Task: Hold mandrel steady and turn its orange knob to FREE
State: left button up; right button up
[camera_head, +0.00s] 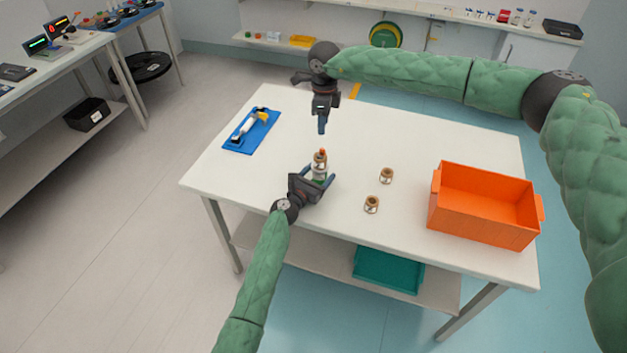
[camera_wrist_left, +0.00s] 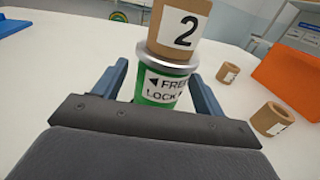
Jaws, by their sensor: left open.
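The mandrel stands upright on the white table. Its green base (camera_wrist_left: 150,90) carries a label reading FREE and LOCK with arrows, under a silver rim. A brown spool marked 2 (camera_wrist_left: 180,28) sits on it. The orange knob (camera_head: 322,152) shows at its top in the head view; the wrist view cuts it off. My left gripper (camera_head: 318,179) is open, with its blue fingers on either side of the green base. I cannot tell whether they touch it. My right gripper (camera_head: 322,127) hangs pointing down beyond and above the knob, apart from it; its finger gap is not visible.
Two brown spools (camera_head: 386,175) (camera_head: 372,204) stand right of the mandrel. An orange bin (camera_head: 478,232) is at the table's right end. A blue mat (camera_head: 238,146) with a white and yellow tool (camera_head: 252,122) lies at left. A teal tray (camera_head: 388,270) sits on the lower shelf.

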pick_arm(q)
jog(key=shift+w+d, duration=0.2)
jog(key=shift+w, duration=0.1)
jog(key=shift+c, duration=0.2)
